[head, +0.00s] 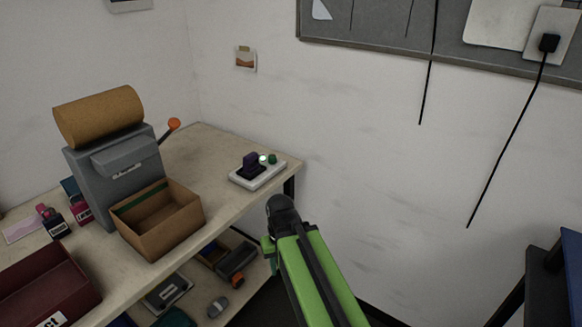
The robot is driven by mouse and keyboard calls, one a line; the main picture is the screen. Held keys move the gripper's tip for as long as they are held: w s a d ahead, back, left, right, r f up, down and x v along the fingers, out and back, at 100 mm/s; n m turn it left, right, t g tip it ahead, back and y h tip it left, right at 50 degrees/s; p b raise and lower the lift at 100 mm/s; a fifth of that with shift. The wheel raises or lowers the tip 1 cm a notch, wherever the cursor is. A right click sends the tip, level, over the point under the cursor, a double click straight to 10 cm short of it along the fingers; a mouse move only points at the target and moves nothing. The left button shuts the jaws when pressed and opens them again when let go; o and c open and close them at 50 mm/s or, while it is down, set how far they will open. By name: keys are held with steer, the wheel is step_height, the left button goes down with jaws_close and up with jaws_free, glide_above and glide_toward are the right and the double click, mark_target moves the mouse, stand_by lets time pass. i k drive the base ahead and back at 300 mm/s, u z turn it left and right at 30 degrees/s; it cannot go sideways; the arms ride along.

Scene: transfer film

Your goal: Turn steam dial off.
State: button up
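A small white control box (257,174) lies near the right end of the worktable. A dark purple knob (250,162) stands on its left part, and I take this for the steam dial. A pale lit spot (263,159) and a green button (272,159) sit beside the knob. No marking on the box is readable. My green arm rises from the bottom, right of the table edge. Only a small green part at its end, my gripper (268,248), shows below and in front of the box, apart from it. Its fingers are mostly hidden.
A grey machine (115,165) with a brown roll and an orange-tipped lever (174,124) stands left on the table (220,200). An open cardboard box (160,220) is in front of it. A dark red bin (45,290) is nearer left. A lower shelf holds several items.

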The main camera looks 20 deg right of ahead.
mark_target(272, 158)
steer(key=z, duration=0.2)
steer(key=k, duration=1.25)
steer(key=z, duration=0.3)
steer(key=i, duration=1.8)
steer(key=u, duration=0.35)
